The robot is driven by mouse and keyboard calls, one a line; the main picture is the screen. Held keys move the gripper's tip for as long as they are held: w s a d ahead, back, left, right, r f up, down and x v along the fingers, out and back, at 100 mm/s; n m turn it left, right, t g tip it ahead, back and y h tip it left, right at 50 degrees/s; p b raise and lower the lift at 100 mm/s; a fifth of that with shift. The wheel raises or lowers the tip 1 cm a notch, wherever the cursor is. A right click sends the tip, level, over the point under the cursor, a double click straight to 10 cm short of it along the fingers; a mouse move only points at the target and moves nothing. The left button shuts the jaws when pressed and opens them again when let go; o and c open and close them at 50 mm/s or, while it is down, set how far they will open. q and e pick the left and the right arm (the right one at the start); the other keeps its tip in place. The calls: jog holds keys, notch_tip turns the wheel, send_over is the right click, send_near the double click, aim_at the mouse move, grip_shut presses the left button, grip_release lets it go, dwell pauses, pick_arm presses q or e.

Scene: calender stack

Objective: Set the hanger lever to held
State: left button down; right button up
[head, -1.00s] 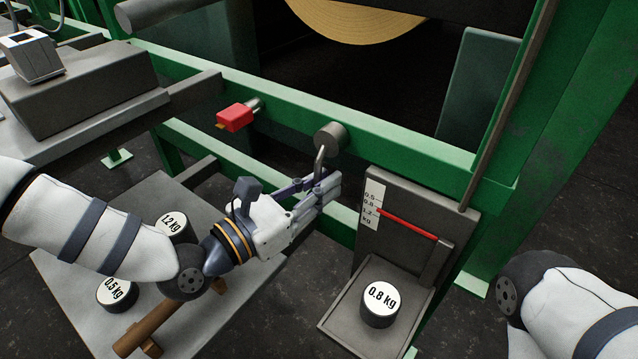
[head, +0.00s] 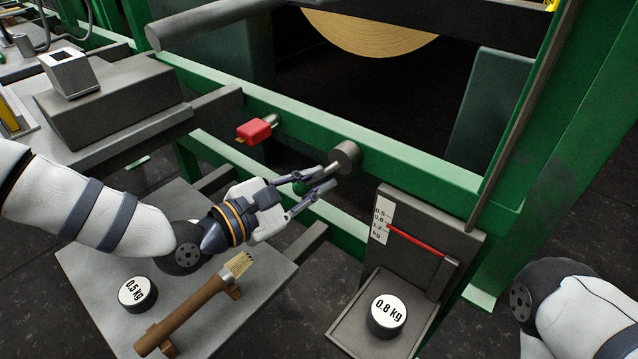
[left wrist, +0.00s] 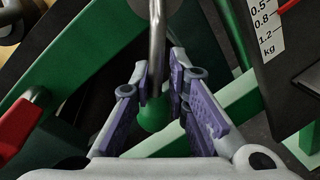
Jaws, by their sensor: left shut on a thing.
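The hanger lever is a grey rod with a green knob (head: 300,188), on a round grey pivot (head: 346,156) fixed to the green frame beam. The rod slants down and left from the pivot. My left gripper (head: 318,187) is shut on the lever, with its fingers on either side of the rod and knob. In the left wrist view the green knob (left wrist: 154,113) sits between the purple-padded fingers (left wrist: 160,90), and the rod (left wrist: 157,50) runs up from it. My right gripper is out of view; only part of my right arm shows.
A red block (head: 255,131) on a stub sits left of the pivot. A 0.8 kg weight (head: 387,315) stands on the tray below a scale with a red pointer (head: 417,242). A 0.5 kg weight (head: 138,293) and a wooden-handled brush (head: 190,312) are on a grey platform.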

pick_arm(q)
jog(key=shift+w+a+r+m+y+p, duration=0.15)
jog(key=shift+a+m+p, duration=0.1)
jog(key=shift+m, duration=0.15)
jog(key=shift+w+a+m+y+p, duration=0.1)
jog(key=shift+a+m+y+p, duration=0.1)
jog(key=shift+m, duration=0.2)
jog(key=shift+w+a+r, duration=0.1)
jog(key=shift+w+r, duration=0.1)
jog(key=c, duration=1.3)
grip_release()
jog(key=shift+a, duration=0.1)
jog(key=shift+s, duration=0.1)
jog(key=v, duration=1.2)
jog(key=shift+f, duration=0.1)
